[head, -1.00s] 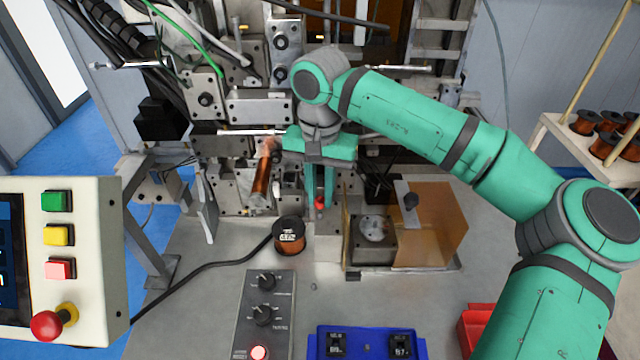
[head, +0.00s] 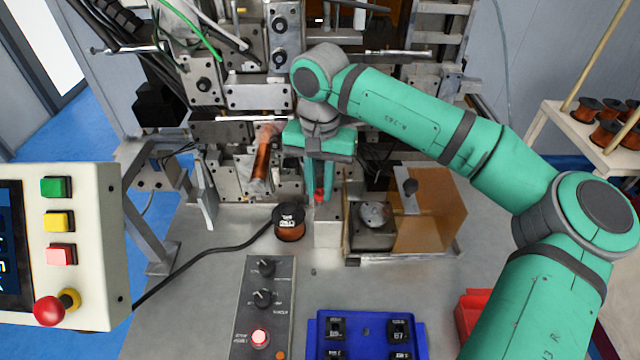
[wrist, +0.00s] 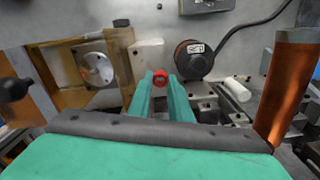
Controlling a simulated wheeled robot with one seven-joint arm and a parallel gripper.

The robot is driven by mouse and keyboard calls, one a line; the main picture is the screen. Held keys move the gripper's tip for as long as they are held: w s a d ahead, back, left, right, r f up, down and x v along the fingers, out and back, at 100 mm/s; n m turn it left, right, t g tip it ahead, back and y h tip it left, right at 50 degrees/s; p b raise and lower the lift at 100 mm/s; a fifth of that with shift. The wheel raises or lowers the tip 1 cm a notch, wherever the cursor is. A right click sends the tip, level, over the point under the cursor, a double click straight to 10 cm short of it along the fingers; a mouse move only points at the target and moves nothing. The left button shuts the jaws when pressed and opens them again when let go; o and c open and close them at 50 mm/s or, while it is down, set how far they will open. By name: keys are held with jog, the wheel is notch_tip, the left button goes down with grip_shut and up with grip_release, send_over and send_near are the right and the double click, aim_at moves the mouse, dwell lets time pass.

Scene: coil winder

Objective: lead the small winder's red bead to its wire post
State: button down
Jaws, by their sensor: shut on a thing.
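My gripper (head: 319,190) points down at the machine's front, its fingers shut on the small red bead (head: 319,196). In the wrist view the red bead (wrist: 160,77) shows between the fingertips. The small winder (head: 372,222), with a round metal disc and an amber cover, stands just right of my gripper. In the wrist view its disc (wrist: 97,69) is to the left. A pale grey block (head: 328,228) lies just in front of the fingertips; I cannot tell whether they touch it. I cannot pick out the wire post or any wire at the bead.
A black-topped copper spool (head: 289,222) stands left of the block. A large copper coil (head: 261,165) is left of my gripper. The amber cover (head: 430,215) rises at the right. A knob box (head: 262,305) and a blue tray (head: 366,318) lie in front. The bench between is mostly clear.

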jog(key=shift+f, duration=0.85)
jog(key=c, duration=1.5)
grip_release()
jog(key=shift+c, duration=0.2)
notch_tip(320, 180, up, 11)
jog(key=shift+f, duration=0.15)
